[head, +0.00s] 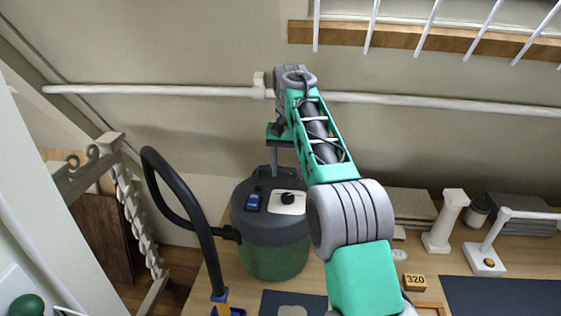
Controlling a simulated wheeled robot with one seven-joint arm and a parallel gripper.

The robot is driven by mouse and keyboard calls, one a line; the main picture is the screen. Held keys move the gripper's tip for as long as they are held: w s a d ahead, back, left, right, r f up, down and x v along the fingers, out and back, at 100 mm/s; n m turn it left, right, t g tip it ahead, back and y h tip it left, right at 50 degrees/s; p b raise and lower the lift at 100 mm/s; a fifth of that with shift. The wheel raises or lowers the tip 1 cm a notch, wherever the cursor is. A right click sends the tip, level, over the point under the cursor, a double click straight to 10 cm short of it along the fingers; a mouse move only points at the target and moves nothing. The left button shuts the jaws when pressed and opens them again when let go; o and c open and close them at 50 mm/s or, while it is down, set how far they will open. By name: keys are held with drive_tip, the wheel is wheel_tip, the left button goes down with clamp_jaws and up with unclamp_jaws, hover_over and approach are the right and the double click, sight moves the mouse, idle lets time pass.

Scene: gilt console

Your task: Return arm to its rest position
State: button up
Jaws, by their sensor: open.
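My arm, green and grey, reaches from the bottom of the head view up toward the wall and bends down at its far end. My gripper (275,160) is at that end, pointing down, small and partly hidden by the arm. It is open, and I see nothing held in it. It is over or behind the top of a round grey and green canister vacuum (275,250); the exact gap cannot be told.
A black hose (180,200) curves left of the vacuum. On the wooden table (350,275) stand a white pillar (445,222), a white lamp-like stand (487,250), a block marked 320 (414,282) and grey slabs (410,205). A white pipe (160,90) crosses the wall.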

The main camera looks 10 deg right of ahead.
drive_tip(key=s+n+t+b, duration=0.2)
drive_tip(key=s+t, duration=0.1)
drive_tip(key=s, duration=1.1)
drive_tip(key=s+f+n+t+b, duration=0.1)
drive_tip(key=s+f, duration=1.1)
drive_tip(key=s, duration=0.2)
drive_tip(key=shift+s+d+n+t+b, duration=0.15)
drive_tip(key=shift+s+n+t+b, duration=0.15)
drive_tip(key=shift+n+b, duration=0.1)
